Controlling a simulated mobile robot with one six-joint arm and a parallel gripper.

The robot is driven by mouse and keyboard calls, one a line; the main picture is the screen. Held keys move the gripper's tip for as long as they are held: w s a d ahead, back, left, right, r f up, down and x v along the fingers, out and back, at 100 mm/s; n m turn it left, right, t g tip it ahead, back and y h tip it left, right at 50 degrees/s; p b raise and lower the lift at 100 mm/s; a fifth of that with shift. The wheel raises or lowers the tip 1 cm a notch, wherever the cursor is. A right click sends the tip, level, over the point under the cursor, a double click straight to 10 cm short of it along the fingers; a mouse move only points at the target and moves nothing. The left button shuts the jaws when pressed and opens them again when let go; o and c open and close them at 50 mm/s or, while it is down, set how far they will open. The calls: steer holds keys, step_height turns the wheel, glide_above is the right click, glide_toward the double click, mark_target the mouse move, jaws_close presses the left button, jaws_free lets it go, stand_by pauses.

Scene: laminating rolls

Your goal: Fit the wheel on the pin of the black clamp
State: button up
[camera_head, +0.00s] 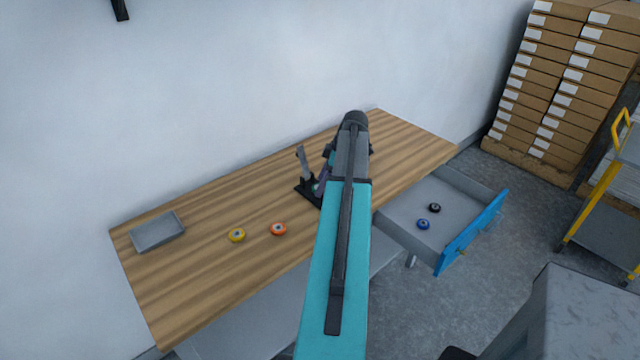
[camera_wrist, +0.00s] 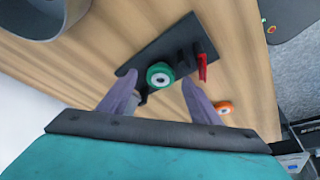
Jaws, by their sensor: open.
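The black clamp (camera_head: 306,187) stands on the wooden table, with a raised grey lever and partly hidden by my arm. In the wrist view its dark base plate (camera_wrist: 160,48) lies across the middle, with a red-tipped part at its right. A green wheel with a pale hub (camera_wrist: 159,75) is at the clamp; I cannot tell whether it is seated on the pin. My gripper (camera_wrist: 160,82) is open, with its two purple-grey fingers on either side of the green wheel and a visible gap to each. In the head view my arm hides most of the gripper.
An orange wheel (camera_head: 278,229) and a yellow wheel (camera_head: 237,235) lie on the table left of the clamp. A grey tray (camera_head: 158,232) is at the far left. An open drawer (camera_head: 466,236) at the right holds a black wheel (camera_head: 434,208) and a blue wheel (camera_head: 423,224).

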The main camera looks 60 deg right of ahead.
steer(key=shift+b+v, duration=0.4)
steer(key=shift+v, duration=0.85)
steer(key=b+v, duration=0.3)
steer(key=v, duration=0.8)
stand_by(0.3)
